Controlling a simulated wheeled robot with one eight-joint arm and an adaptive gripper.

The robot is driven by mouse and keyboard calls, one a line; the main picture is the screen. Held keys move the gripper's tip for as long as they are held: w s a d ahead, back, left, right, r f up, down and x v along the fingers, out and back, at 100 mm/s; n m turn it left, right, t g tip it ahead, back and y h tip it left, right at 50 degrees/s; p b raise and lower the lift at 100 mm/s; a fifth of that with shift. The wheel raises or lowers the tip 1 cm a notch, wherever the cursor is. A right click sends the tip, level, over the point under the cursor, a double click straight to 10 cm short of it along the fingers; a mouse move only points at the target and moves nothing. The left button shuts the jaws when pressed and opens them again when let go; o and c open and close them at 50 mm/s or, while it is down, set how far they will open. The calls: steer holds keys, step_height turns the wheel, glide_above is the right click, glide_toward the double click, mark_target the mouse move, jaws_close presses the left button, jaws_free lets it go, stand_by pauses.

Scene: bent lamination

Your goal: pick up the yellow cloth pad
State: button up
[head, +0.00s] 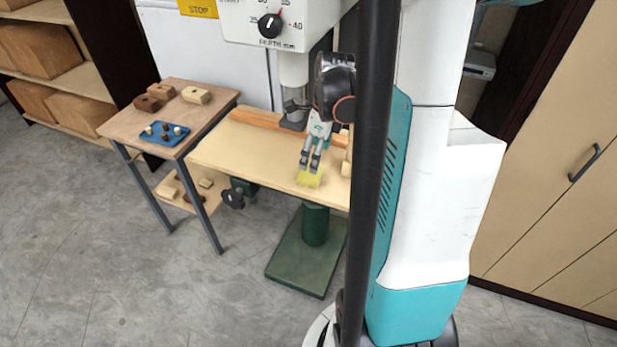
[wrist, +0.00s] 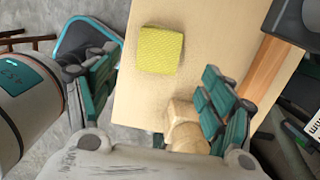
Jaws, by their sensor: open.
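The yellow cloth pad (head: 309,179) lies near the front edge of the drill press's wooden table (head: 240,150). In the wrist view the pad (wrist: 160,50) is a textured square, flat on the wood, close to the table's edge. My gripper (head: 311,164) points down at the pad from behind it. In the wrist view my gripper (wrist: 160,72) has its fingers wide apart with nothing between the tips. The pad lies beyond the fingertips, roughly centred between them. The height gap to the pad is hard to tell.
A pale wooden block (wrist: 185,125) lies on the table near my right finger. An orange-brown wooden fence (head: 258,122) runs along the back. The drill head (head: 272,25) hangs above. A side table (head: 170,107) at left holds wooden blocks and a blue tray (head: 162,138).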

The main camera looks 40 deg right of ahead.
mark_target(310, 176)
steer(key=shift+w+a+f+b, duration=0.1)
steer(key=shift+w+f+b, duration=0.15)
steer(key=shift+f, duration=0.9)
steer(key=shift+w+a+f+b, duration=0.15)
steer(key=shift+f+b, duration=0.15)
steer(key=shift+f, duration=0.9)
steer(key=shift+w+a+f+b, duration=0.1)
steer(key=shift+w+f+b, duration=0.15)
steer(key=shift+f, duration=0.9)
steer(key=shift+s, duration=0.1)
steer(key=c, duration=1.1)
